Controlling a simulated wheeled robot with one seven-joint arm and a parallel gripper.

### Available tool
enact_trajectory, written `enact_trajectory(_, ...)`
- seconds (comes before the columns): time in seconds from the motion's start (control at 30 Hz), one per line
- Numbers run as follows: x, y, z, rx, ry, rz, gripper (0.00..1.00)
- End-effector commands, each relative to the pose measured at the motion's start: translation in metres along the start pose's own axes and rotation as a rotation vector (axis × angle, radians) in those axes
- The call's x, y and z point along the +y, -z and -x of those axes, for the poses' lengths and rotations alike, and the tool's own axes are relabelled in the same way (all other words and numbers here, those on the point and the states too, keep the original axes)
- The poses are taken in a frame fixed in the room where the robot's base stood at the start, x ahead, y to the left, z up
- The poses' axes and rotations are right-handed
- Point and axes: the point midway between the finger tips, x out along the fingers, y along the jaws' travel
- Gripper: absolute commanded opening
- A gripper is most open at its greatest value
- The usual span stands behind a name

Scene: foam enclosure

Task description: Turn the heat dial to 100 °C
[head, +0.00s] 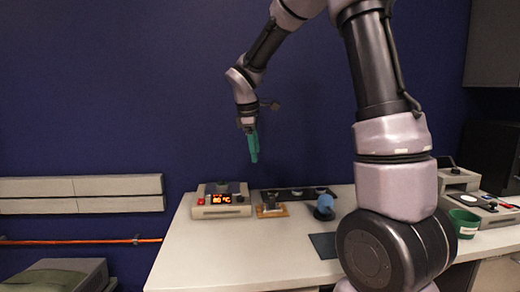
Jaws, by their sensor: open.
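A beige heating unit (222,212) stands at the left end of the white table. Its lit orange display (221,199) seems to read 80 °C. A red button or light shows left of the display, and a small dark round part that may be the heat dial (240,198) is on its right. The dial's marks are too small to read. My gripper (254,159), with teal fingers, is open and empty, pointing down in the air above the unit and slightly to its right. It is apart from the unit.
Right of the unit are a small wooden-based item (271,211), a dark rack (295,193) and a blue object (323,206). A dark mat (322,245) lies in front. A green cup (465,223) and another device (485,208) stand far right. The table's front left is clear.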

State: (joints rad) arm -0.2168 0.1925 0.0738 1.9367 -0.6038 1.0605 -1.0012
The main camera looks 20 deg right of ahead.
Motion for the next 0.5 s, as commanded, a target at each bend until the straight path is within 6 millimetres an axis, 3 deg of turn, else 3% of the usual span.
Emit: enact_trajectory(0.5,-0.0062,-0.0108,0.0125,0.024,-0.002,-0.084,0.71)
